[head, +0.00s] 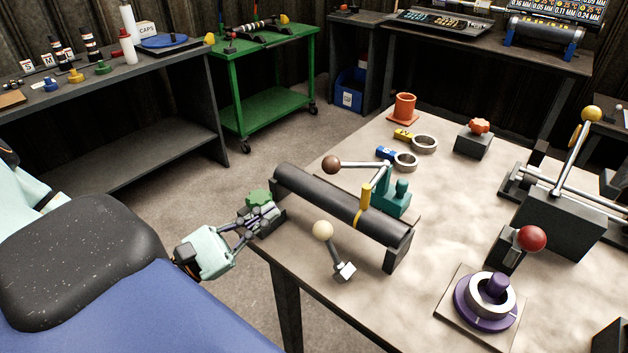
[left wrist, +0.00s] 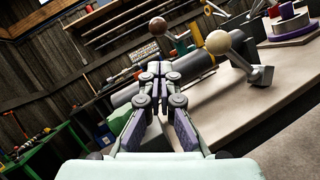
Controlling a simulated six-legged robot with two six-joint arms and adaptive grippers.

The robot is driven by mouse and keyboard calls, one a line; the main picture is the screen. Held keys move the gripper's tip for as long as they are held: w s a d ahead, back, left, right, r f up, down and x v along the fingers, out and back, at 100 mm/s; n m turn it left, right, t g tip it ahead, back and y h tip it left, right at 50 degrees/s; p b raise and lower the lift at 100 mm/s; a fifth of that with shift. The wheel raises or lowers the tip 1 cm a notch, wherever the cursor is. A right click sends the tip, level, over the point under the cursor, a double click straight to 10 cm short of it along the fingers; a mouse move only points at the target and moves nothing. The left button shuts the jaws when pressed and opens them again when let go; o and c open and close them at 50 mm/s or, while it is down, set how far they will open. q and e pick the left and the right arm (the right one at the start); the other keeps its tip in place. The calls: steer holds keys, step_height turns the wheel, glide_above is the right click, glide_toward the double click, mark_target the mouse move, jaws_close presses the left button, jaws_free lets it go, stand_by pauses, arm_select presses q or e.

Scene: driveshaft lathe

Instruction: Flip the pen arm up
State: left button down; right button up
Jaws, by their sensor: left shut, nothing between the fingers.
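The likely pen arm (head: 356,166) is a thin metal rod with a brown ball knob (head: 332,165), joined to a teal stand (head: 394,200) behind the dark shaft (head: 330,205). The brown ball also shows in the left wrist view (left wrist: 158,26), beyond the fingers. My left gripper (head: 272,217) is shut and empty at the table's left corner, beside the shaft's left end and a green knob (head: 259,197). It also shows in the left wrist view (left wrist: 160,70), apart from the ball. My right gripper is not in view.
A cream-ball lever (head: 323,231) stands near the table's front edge, right of my left gripper. A red-ball lever (head: 531,238) and a purple ring fixture (head: 487,300) are farther right. An orange cup (head: 404,108) and metal rings (head: 424,145) lie behind.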

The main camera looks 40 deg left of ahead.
arm_select(q)
steer(key=shift+w+d, duration=0.1)
steer(key=shift+w, duration=0.25)
steer(key=shift+w+d+r+b, duration=0.15)
steer(key=shift+w+r+b, duration=0.25)
steer(key=shift+w+b, duration=0.1)
steer(key=b+x, duration=0.4)
steer(key=x, duration=0.4)
steer(key=shift+d, duration=0.15)
steer(key=shift+s, duration=0.1)
